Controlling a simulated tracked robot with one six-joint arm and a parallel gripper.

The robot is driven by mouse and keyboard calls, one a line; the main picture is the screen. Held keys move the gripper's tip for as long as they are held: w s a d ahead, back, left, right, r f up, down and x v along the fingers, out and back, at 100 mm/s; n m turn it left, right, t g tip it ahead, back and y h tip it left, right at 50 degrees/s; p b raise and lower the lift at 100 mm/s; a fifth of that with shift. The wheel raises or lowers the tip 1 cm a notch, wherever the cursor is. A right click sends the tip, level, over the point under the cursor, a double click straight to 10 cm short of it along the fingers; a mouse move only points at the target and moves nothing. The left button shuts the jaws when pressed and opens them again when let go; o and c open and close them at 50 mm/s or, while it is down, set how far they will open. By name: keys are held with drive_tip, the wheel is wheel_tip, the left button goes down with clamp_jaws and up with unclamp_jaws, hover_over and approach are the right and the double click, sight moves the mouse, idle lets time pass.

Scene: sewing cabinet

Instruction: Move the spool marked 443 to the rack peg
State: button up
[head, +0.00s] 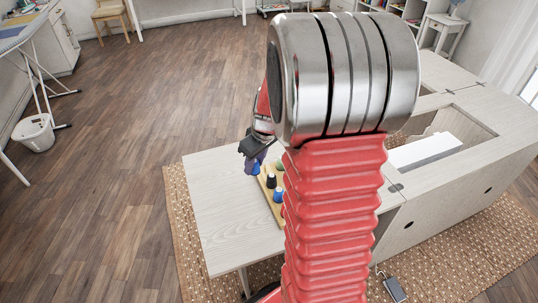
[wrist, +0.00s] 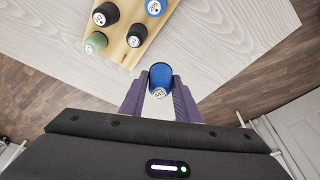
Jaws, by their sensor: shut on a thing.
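My gripper (wrist: 160,84) is shut on a blue spool (wrist: 160,76) whose end label seems to read 443. Its purple fingers press the spool from both sides. In the head view my gripper (head: 253,157) and the blue spool (head: 251,168) are beside the far end of the rack. The wooden rack (wrist: 123,50) carries black, green and blue spools and is apart from the held spool. In the head view my arm hides part of the rack (head: 265,191). I cannot make out a bare peg.
The pale wooden table leaf (head: 222,215) is clear left of the rack. The sewing cabinet (head: 460,165) with an open well stands at the right. A white basket (head: 37,135) is far left on the floor.

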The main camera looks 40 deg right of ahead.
drive_tip(key=w+a+m, duration=0.1)
drive_tip(key=w+a, duration=0.4)
drive_tip(key=a, duration=0.5)
drive_tip(key=w+a+m, duration=0.1)
drive_tip(key=w+a, duration=0.3)
drive_tip(key=a, duration=0.7)
drive_tip(key=shift+w+a+h, duration=0.2)
drive_tip(key=shift+w+h, duration=0.1)
drive_tip(key=shift+w, duration=0.05)
drive_tip(key=shift+s, duration=0.1)
